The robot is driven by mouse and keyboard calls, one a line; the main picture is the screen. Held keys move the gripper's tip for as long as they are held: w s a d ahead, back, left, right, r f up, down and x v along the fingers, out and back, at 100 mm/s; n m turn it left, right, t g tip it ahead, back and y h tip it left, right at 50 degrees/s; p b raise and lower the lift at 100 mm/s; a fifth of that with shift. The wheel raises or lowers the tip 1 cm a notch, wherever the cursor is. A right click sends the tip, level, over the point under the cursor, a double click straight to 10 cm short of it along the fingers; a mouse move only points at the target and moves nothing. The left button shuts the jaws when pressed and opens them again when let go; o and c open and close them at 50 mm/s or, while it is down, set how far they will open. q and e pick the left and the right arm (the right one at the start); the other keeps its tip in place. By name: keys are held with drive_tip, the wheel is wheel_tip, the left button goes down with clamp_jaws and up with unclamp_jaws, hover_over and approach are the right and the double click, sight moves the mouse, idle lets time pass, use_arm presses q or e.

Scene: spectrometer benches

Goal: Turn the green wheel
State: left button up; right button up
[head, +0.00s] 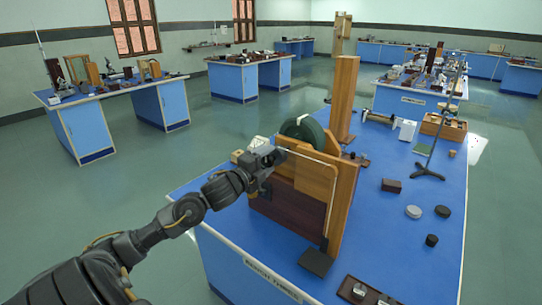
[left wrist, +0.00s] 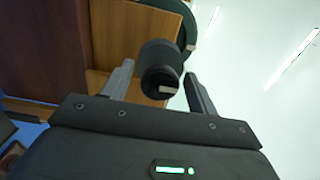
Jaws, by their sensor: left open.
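The dark green wheel (head: 302,129) stands upright at the top of a wooden apparatus (head: 318,180) on the near blue bench. Its lower part is hidden behind the wood. In the left wrist view a curved green rim (left wrist: 188,22) shows at the top, beside brown panels. My left gripper (head: 279,154) is at the apparatus's upper left edge, just below the wheel. In the left wrist view my left gripper (left wrist: 158,69) is open, with a black cylindrical knob (left wrist: 158,52) between its fingers, apparently the wheel's handle. The fingers look apart from it. My right gripper is out of view.
A tall wooden post (head: 344,100) rises behind the wheel. A black stand (head: 430,172), a dark box (head: 391,186) and several small discs are on the blue bench (head: 375,235) to the right. Open floor lies to the left.

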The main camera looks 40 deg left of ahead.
use_arm(q)
drive_tip(key=shift+w, duration=1)
